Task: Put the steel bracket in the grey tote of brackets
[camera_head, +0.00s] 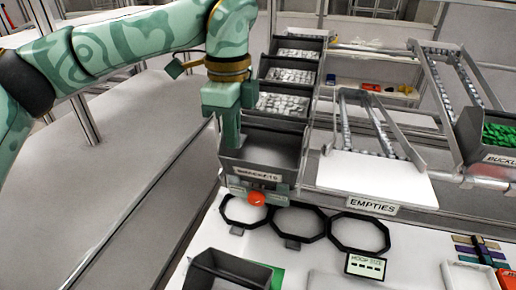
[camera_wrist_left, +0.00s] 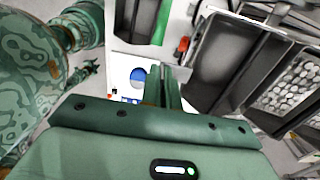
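The grey tote labelled for brackets (camera_head: 262,172) stands at the near end of a row of totes; the visible part of its inside looks bare. It also shows in the wrist view (camera_wrist_left: 214,62), right of the fingers. My left gripper (camera_head: 230,138) points down at the tote's left side in the head view. In the wrist view its fingers (camera_wrist_left: 163,88) are close together. A small grey metal piece, seemingly the steel bracket (camera_wrist_left: 184,72), shows at the fingertips, mostly hidden by them. The head view does not show the bracket. My right gripper is out of view.
Several totes of metal parts (camera_head: 284,104) stand behind. An orange-red knob (camera_head: 256,198) sits at the tote's front. Black hoops (camera_head: 357,233) and a dark tray (camera_head: 232,272) lie on the white table. A white EMPTIES slide (camera_head: 365,177) is on the right.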

